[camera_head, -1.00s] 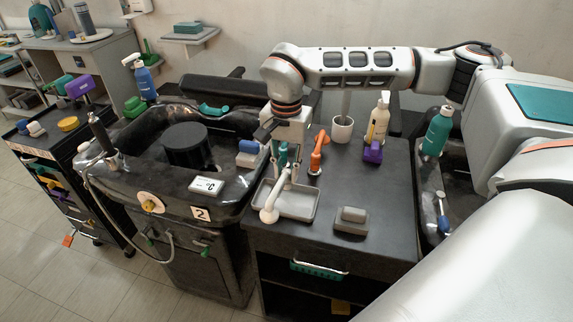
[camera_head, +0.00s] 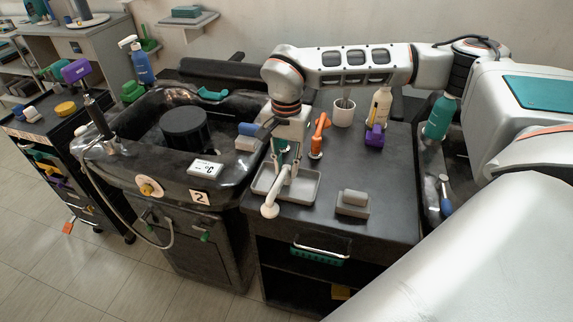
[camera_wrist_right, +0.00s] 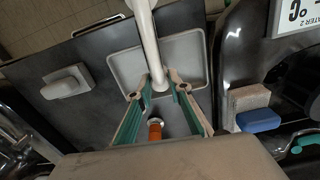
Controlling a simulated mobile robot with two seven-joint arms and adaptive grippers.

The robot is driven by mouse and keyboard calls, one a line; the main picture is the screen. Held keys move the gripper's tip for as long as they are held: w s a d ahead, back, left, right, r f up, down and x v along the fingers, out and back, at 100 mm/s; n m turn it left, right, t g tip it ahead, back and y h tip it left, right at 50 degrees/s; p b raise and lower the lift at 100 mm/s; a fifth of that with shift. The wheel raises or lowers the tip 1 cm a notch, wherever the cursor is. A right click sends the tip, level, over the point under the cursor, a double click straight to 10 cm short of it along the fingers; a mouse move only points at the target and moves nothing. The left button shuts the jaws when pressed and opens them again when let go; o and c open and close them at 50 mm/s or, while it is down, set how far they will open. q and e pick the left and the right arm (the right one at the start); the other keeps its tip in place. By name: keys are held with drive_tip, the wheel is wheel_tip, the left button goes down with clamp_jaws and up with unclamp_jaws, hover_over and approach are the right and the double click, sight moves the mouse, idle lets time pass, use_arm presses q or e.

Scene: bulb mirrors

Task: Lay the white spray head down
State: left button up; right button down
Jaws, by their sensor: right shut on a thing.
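The white spray head (camera_head: 270,209) is a long pale wand with a rounded end. My right gripper (camera_head: 287,160) is shut on it and points down over the shallow grey tray (camera_head: 308,190). The rounded end appears over the tray's front left edge; whether it touches the tray I cannot tell. In the right wrist view the spray head's white shaft (camera_wrist_right: 151,48) runs from the top edge to between the green fingers of my right gripper (camera_wrist_right: 160,88), with the tray (camera_wrist_right: 196,66) below. My left gripper is not in view.
An orange sprayer (camera_head: 319,136), a purple-and-white bottle (camera_head: 375,137) and a white cup (camera_head: 343,113) stand behind the tray.

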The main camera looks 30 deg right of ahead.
drive_tip(key=shift+f, duration=0.6)
drive_tip(key=c, duration=1.7)
unclamp_jaws()
drive_tip(key=o, duration=0.6)
